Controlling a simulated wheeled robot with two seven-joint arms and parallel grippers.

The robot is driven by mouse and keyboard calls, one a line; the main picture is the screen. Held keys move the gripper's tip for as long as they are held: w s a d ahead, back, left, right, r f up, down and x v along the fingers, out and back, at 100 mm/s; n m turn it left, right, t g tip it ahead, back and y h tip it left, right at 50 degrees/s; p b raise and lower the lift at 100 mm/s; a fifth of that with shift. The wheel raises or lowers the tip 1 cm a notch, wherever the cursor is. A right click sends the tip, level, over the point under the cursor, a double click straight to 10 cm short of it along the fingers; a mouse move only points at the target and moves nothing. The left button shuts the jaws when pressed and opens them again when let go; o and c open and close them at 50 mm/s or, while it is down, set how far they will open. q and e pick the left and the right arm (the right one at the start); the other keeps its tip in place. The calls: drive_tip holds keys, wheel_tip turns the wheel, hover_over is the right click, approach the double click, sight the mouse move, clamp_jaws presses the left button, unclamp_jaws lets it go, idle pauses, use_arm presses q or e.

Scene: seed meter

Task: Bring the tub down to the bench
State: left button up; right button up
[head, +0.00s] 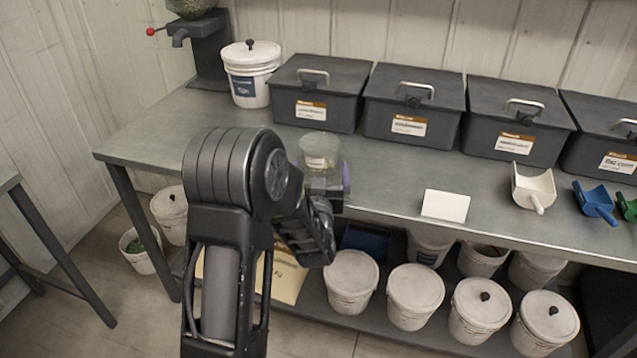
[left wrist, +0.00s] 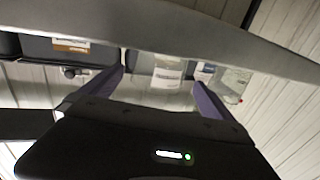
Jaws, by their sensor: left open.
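A small clear tub (head: 320,148) with pale contents shows just beyond my left gripper in the head view, over the front part of the bench (head: 400,170). My left gripper (head: 330,185) is open at the bench's front edge, with a purple finger showing on its right side. In the left wrist view, which is upside down, a labelled pale tub (left wrist: 168,72) shows between the two spread purple fingers. My arm hides part of the gripper, and I cannot tell whether the tub's base touches the bench or the fingers touch it. My right gripper is not in view.
Dark lidded bins (head: 410,105) line the back of the bench. A white bucket (head: 250,75) and a dispenser with a red knob (head: 207,50) stand at back left. A blank card (head: 445,205) and scoops (head: 533,188) lie to the right. Lidded buckets (head: 415,295) fill the lower shelf.

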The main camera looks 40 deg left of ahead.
use_arm(q)
drive_tip(key=v, duration=0.4)
drive_tip(key=shift+s+d, duration=0.15)
drive_tip(key=shift+s, duration=0.1)
idle(0.3)
